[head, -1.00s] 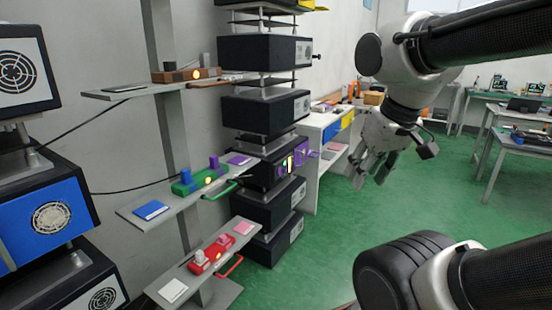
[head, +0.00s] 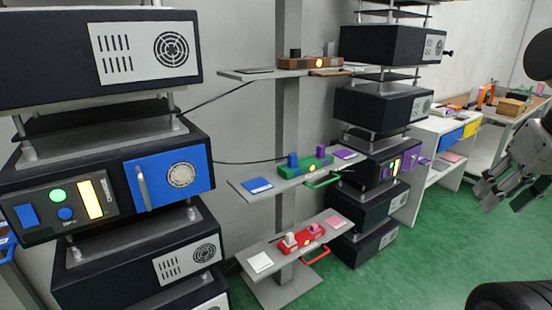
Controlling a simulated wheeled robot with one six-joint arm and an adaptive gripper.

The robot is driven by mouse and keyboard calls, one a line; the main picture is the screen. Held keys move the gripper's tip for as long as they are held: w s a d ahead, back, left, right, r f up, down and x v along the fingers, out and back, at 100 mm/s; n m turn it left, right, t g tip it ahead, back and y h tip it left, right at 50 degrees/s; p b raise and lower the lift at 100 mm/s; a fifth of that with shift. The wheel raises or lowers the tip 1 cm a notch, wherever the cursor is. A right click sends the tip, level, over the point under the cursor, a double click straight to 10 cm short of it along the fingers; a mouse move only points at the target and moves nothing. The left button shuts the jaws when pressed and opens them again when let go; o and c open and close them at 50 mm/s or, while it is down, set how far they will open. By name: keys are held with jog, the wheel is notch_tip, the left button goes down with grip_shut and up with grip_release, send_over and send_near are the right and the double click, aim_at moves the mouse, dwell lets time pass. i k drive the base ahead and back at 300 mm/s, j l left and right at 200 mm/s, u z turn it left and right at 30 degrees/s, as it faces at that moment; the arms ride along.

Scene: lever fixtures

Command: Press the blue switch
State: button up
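A blue rectangular switch (head: 27,215) sits on the dark front panel of the left equipment stack, at the far left. A round blue button (head: 65,214) is right beside it, below a lit green round light (head: 57,195). Other blue parts are a block (head: 292,160) on the green fixture and a flat blue pad (head: 257,185) on the middle shelf; I cannot tell which is meant. My gripper (head: 505,203) hangs at the right edge, far from all of these. Its fingers look apart and empty; part of my arm is cut off by the frame.
The left stack also has a lit yellow bar (head: 91,199) and a blue door with a handle (head: 169,176). Shelves hold a brown fixture (head: 309,62), the green fixture (head: 319,163) and a red one (head: 301,241). Green floor (head: 435,265) is clear at right.

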aim_at(29, 218)
jog(key=u, duration=1.85)
